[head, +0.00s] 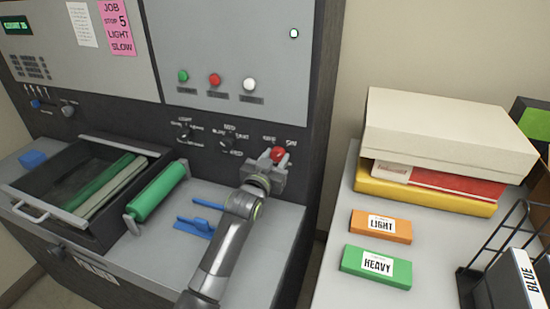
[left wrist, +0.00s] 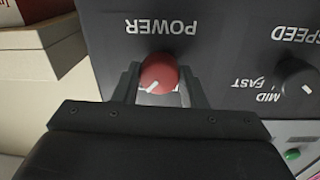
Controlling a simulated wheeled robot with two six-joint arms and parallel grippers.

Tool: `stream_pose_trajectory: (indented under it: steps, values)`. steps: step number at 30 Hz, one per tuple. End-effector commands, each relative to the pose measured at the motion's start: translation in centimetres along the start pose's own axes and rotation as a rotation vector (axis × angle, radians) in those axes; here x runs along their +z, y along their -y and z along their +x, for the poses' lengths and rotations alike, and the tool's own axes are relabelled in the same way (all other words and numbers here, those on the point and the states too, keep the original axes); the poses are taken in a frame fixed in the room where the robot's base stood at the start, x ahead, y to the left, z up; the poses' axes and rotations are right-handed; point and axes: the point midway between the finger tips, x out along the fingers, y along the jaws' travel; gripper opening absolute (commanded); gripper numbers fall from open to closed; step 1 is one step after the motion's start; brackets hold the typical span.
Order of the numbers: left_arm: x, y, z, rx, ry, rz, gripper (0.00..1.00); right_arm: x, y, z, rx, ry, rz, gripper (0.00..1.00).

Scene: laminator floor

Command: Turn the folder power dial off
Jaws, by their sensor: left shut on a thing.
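The red power dial (head: 277,154) is on the dark front panel, at the right end of the row of dials. My left gripper (head: 275,161) is at the panel with its fingers around the dial. In the left wrist view the red dial (left wrist: 158,73) sits between the two fingers (left wrist: 158,88), under the upside-down label POWER. My left gripper is shut on the dial. My right gripper is in neither view.
Two black dials (head: 184,132) and (head: 227,142) sit left of the power dial. Below are an open drawer (head: 45,195), a green roller (head: 158,190) and a blue part (head: 196,225). A side table holds boxes (head: 440,130) and labelled orange (head: 381,226) and green (head: 376,267) blocks.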

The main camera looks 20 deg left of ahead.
Motion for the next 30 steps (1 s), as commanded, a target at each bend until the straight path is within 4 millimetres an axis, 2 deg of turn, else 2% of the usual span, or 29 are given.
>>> stream_pose_trajectory:
  steps: [15, 30]
  values:
    - [0.0, 0.0, 0.0, -0.003, -0.014, -0.438, 0.15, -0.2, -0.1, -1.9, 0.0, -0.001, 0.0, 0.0]
    - [0.2, -0.1, 0.0, -0.005, -0.034, -0.911, 0.15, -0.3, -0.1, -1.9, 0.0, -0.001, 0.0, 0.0]
